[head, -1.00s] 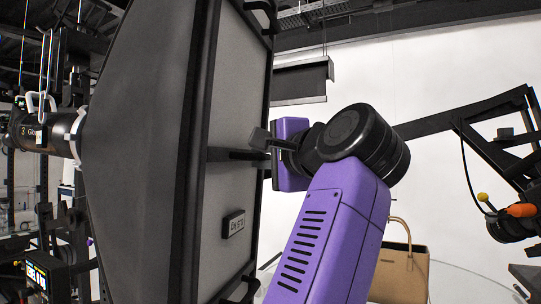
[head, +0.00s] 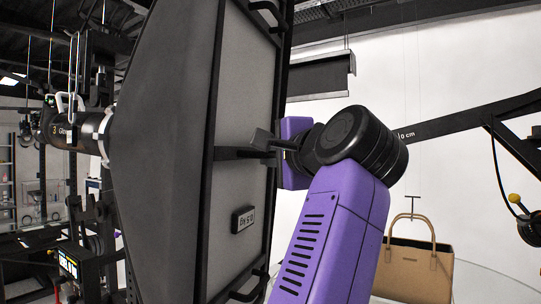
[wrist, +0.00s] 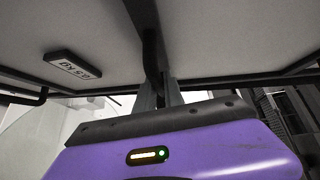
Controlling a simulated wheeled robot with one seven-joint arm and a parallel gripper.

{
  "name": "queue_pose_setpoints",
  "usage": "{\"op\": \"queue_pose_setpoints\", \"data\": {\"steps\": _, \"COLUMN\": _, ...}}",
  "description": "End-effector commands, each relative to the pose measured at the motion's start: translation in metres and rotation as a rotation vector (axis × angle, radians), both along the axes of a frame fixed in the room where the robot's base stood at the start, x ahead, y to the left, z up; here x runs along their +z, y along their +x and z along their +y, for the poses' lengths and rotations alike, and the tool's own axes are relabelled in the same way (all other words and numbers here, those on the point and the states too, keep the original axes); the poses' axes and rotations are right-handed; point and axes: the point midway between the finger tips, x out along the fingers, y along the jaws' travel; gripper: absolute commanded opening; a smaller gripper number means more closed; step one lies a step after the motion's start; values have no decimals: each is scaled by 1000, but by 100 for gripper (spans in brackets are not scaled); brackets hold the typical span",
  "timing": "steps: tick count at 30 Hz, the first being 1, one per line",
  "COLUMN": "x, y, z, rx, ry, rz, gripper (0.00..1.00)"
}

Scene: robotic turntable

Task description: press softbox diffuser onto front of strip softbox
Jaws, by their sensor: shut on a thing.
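The strip softbox (head: 160,140), a black tapered box, stands upright at the left of the head view on a black lamp (head: 80,130). The diffuser (head: 248,85) is a grey panel in a black frame, upright at the softbox's front, with a crossbar (head: 232,153) and a small weight label. I cannot tell whether its frame is fully seated; the far edge is hidden. My gripper (head: 268,143) is shut on the diffuser at its crossbar. In the wrist view the fingers (wrist: 160,95) meet the bar, with the panel (wrist: 230,35) above.
A tan handbag (head: 415,270) hangs or stands on the right, behind my purple arm. A black boom arm (head: 470,118) reaches in from the right. Dark rig gear and a small screen (head: 70,265) are at the left. A white backdrop fills the back.

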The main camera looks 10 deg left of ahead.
Motion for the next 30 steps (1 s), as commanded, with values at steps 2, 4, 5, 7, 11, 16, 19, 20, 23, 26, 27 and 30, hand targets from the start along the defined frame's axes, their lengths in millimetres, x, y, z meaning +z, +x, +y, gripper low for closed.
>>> {"op": "queue_pose_setpoints", "data": {"steps": 2, "x": 2, "y": 0, "z": 0, "rx": 0, "ry": 2, "rz": -3, "gripper": 0}}
{"op": "queue_pose_setpoints", "data": {"steps": 4, "x": 2, "y": 0, "z": 0, "rx": 0, "ry": 2, "rz": -3, "gripper": 0}}
{"op": "queue_pose_setpoints", "data": {"steps": 5, "x": 2, "y": 0, "z": 0, "rx": 0, "ry": 2, "rz": -3, "gripper": 0}}
{"op": "queue_pose_setpoints", "data": {"steps": 7, "x": 2, "y": 0, "z": 1, "rx": 0, "ry": 2, "rz": -3, "gripper": 0}}
{"op": "queue_pose_setpoints", "data": {"steps": 11, "x": 3, "y": 0, "z": 2, "rx": -1, "ry": 2, "rz": -3, "gripper": 0}}
{"op": "queue_pose_setpoints", "data": {"steps": 16, "x": 3, "y": 0, "z": 4, "rx": 0, "ry": 2, "rz": -3, "gripper": 0}}
{"op": "queue_pose_setpoints", "data": {"steps": 19, "x": 3, "y": 0, "z": 5, "rx": 0, "ry": 1, "rz": -4, "gripper": 0}}
{"op": "queue_pose_setpoints", "data": {"steps": 20, "x": 3, "y": 0, "z": 5, "rx": 0, "ry": 1, "rz": -4, "gripper": 0}}
{"op": "queue_pose_setpoints", "data": {"steps": 23, "x": 3, "y": 1, "z": 6, "rx": 0, "ry": 1, "rz": -4, "gripper": 0}}
{"op": "queue_pose_setpoints", "data": {"steps": 26, "x": 3, "y": 1, "z": 7, "rx": 0, "ry": 1, "rz": -4, "gripper": 0}}
{"op": "queue_pose_setpoints", "data": {"steps": 27, "x": 3, "y": 1, "z": 8, "rx": 0, "ry": 1, "rz": -4, "gripper": 0}}
{"op": "queue_pose_setpoints", "data": {"steps": 30, "x": 3, "y": 1, "z": 9, "rx": 0, "ry": 1, "rz": -4, "gripper": 0}}
